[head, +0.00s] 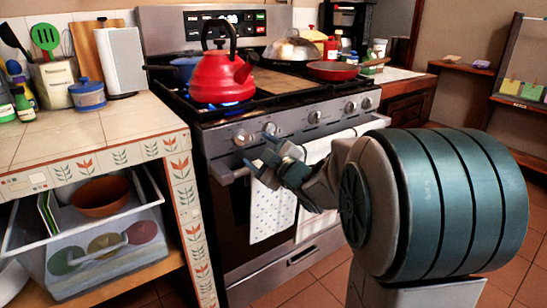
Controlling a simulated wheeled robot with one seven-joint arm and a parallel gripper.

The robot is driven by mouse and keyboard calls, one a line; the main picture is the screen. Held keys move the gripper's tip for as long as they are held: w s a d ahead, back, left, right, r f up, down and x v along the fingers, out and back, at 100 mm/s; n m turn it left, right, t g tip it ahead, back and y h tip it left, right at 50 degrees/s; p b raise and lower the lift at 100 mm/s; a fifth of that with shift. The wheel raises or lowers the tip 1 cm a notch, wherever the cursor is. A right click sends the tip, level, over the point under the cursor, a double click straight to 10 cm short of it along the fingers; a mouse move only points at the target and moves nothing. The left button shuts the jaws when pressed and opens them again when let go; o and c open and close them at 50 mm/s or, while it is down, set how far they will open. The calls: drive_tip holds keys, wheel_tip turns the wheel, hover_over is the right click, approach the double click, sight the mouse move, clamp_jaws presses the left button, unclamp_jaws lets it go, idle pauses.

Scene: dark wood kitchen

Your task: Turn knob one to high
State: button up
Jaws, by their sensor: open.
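The stove (262,213) stands in the middle of the head view with a row of round metal knobs along its front panel. The leftmost knob (242,138) is in plain view. A second knob (270,129) sits just right of it, right above my gripper. My gripper (263,157) is open and empty in front of the panel, below these knobs. I cannot tell whether it touches any knob. A blue flame (228,103) shows under the red kettle (220,78) on the front left burner.
A red pan (345,70) rests on the right burner, and a lidded pan (291,49) sits behind it. Towels (272,210) hang from the oven handle. A tiled counter (85,135) borders the stove on the left. Floor (310,280) is open in front.

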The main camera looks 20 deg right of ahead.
drive_tip(key=v, duration=0.6)
drive_tip(key=shift+s+p, duration=0.3)
drive_tip(key=shift+p, duration=0.15)
drive_tip(key=s+d+r+m+g+h+p, duration=0.1)
drive_tip(key=s+r+m+g+h+p, duration=0.15)
drive_tip(key=r+m+h+p, duration=0.4)
drive_tip(key=s+d+r+m+g+h+p, duration=0.1)
drive_tip(key=s+d+r+m+g+p, duration=0.2)
drive_tip(key=p, duration=0.6)
drive_tip(key=s+a+r+m+g+y+p, duration=0.1)
drive_tip(key=s+a+r+g+p, duration=0.3)
drive_tip(key=s+p, duration=0.3)
drive_tip(key=s+a+r+m+g+y+p, duration=0.1)
drive_tip(key=s+a+r+g+p, duration=0.3)
drive_tip(key=s+p, duration=0.4)
drive_tip(key=s+r+m+g, duration=0.1)
drive_tip(key=s, duration=0.1)
drive_tip(key=shift+s, duration=0.3)
drive_tip(key=shift+a, duration=0.1)
